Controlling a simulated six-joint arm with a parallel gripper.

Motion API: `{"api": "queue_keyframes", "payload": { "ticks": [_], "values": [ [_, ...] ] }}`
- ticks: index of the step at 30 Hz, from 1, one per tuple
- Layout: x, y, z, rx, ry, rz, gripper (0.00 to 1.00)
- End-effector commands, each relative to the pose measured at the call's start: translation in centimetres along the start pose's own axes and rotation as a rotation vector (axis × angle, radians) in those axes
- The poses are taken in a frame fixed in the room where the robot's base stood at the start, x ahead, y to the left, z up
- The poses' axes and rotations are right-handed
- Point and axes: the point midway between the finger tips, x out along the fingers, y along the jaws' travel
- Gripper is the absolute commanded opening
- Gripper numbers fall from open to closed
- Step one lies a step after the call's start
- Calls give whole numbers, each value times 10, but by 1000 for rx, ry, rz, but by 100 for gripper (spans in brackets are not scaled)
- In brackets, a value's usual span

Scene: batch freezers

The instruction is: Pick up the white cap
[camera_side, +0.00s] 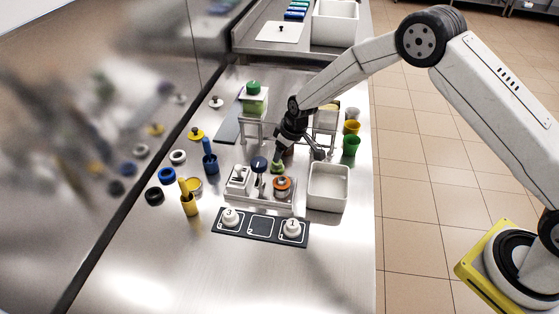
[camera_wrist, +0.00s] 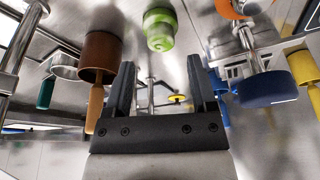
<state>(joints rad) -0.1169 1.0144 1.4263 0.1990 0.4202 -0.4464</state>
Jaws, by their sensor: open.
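In the side view, several white pieces could be the white cap, and I cannot tell which it is. Two round white knobbed pieces sit on the dark numbered mat: the left knobbed piece (camera_side: 231,217) by the 3 and the right knobbed piece (camera_side: 292,229) by the 1. A white disc with a dark knob (camera_side: 216,101) lies at the back left, and a white ring (camera_side: 178,157) lies at the left. My gripper (camera_side: 284,156) is over the table behind the small rack, near a green piece. In the wrist view my gripper (camera_wrist: 161,72) is open, with nothing between its fingers.
A small rack (camera_side: 262,203) holds several tools, including an orange-ringed pot (camera_side: 283,187). A white bin (camera_side: 328,187) stands right of it. Yellow (camera_side: 190,206) and blue (camera_side: 210,164) holders stand left. A green-lidded jar (camera_side: 254,100) stands behind. The front table is clear.

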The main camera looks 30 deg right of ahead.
Motion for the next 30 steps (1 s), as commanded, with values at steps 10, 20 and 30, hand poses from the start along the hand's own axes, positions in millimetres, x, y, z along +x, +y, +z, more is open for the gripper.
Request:
{"api": "queue_keyframes", "payload": {
  "ticks": [10,20,30],
  "values": [
    [10,0,0,0,1,0,73],
    [27,-1,-2,0,1,0,73],
    [57,-1,-4,0,2,1,73]
  ]
}}
